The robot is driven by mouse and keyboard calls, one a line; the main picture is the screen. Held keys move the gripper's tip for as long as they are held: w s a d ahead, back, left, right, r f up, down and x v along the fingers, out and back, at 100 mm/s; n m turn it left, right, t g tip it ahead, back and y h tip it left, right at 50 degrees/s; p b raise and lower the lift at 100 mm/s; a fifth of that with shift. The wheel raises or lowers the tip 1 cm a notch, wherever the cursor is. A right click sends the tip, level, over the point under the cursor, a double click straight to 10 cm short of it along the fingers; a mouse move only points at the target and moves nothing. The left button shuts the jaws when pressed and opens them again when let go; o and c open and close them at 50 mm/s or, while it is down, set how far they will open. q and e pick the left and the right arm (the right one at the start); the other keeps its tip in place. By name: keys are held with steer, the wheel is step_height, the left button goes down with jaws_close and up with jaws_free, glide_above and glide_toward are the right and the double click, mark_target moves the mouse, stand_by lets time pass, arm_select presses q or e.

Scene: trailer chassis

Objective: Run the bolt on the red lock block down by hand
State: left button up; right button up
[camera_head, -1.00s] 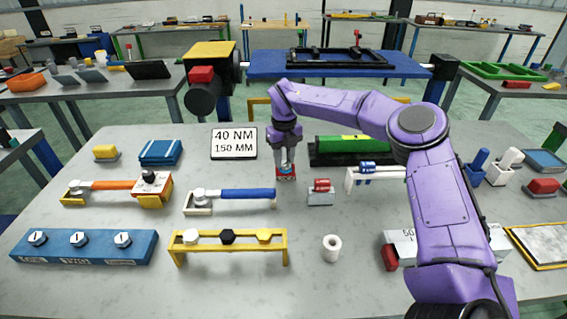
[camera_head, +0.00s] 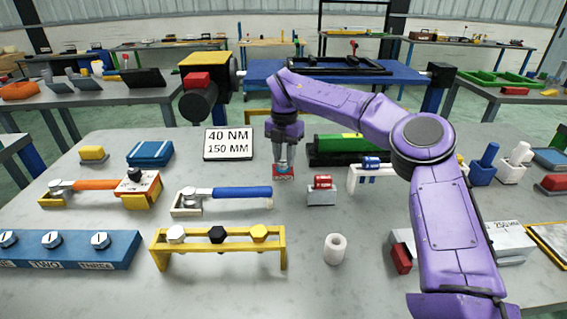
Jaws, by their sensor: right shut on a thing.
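The red lock block (camera_head: 283,177) is a small red piece low on the grey worktable, just below the tips of my right gripper (camera_head: 284,166). The gripper points straight down and is shut on the bolt at the top of the block. The bolt itself is hidden by the fingers, so how far it stands out cannot be seen. My left gripper is not in view.
A red socket in a grey holder (camera_head: 321,197) stands close right of the block. A blue-handled wrench (camera_head: 243,192) lies to the left, with a yellow bolt rack (camera_head: 218,247) in front. A white sign (camera_head: 228,158) stands behind left. A white roll (camera_head: 335,248) stands nearer.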

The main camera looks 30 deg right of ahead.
mark_target(285, 162)
steer(key=m+b, duration=0.4)
steer(key=m, duration=0.1)
steer(key=shift+s+m+b, duration=0.15)
steer(key=shift+m+b, duration=0.15)
steer(key=shift+b, duration=0.05)
steer(key=shift+s+r+m+b, duration=0.1)
steer(key=shift+r+m+b, duration=0.05)
steer(key=shift+m+b, duration=0.6)
steer(key=shift+s+r+m+b, duration=0.1)
steer(key=shift+m+b, duration=0.45)
steer(key=shift+m, duration=0.3)
steer(key=o, duration=0.9)
steer(key=shift+w, duration=0.1)
steer(key=shift+o, duration=0.8)
steer(key=shift+a, duration=0.1)
step_height(285, 162, up, 10)
steer(key=p, duration=0.4)
steer(key=shift+r, duration=0.25)
